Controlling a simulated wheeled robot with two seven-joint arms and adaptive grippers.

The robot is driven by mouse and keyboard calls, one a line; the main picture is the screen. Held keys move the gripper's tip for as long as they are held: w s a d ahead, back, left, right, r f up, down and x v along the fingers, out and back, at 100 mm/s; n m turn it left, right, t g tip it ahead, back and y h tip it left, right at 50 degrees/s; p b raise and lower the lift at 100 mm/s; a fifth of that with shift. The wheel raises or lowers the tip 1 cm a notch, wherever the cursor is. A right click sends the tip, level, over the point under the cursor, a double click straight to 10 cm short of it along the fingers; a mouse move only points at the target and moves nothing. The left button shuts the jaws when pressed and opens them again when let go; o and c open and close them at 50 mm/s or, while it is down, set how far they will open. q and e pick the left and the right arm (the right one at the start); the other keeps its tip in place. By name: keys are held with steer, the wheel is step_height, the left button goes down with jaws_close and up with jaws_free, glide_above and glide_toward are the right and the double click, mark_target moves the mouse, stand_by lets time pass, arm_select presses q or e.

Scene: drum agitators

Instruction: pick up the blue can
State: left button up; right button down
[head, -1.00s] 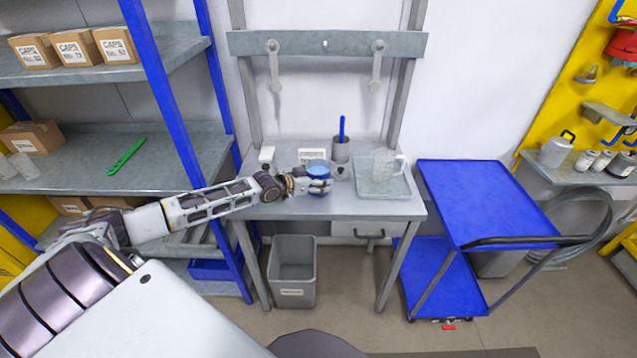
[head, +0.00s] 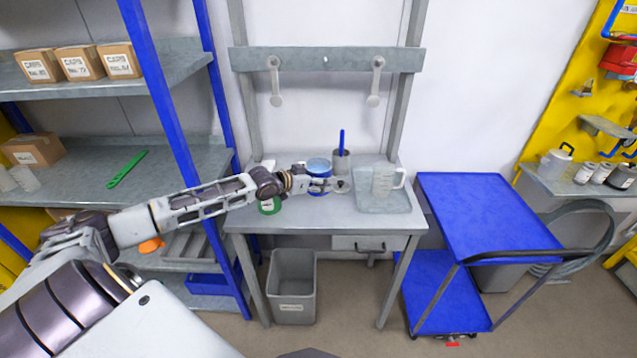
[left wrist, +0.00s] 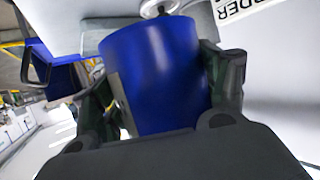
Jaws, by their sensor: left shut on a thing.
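The blue can (head: 318,167) is above the back middle of the grey workbench (head: 290,215). My left gripper (head: 322,186) is shut on it, with the arm reaching in from the left. In the left wrist view the blue can (left wrist: 155,75) fills the middle, with a dark finger on each side of it. The can's lower part is partly hidden by the gripper in the head view. I cannot tell how far its base is from the bench top. My right gripper is not in view.
A grey cup with a blue handle (head: 341,160) stands close behind the can. A clear jug (head: 384,182) stands on a tray (head: 365,207) to the right. A green roll (head: 269,206) lies left of the gripper. A blue cart (head: 470,210) stands right of the bench.

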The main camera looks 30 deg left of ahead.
arm_select(q)
steer(key=shift+r, duration=0.55)
steer(key=shift+r, duration=0.1)
stand_by(0.5)
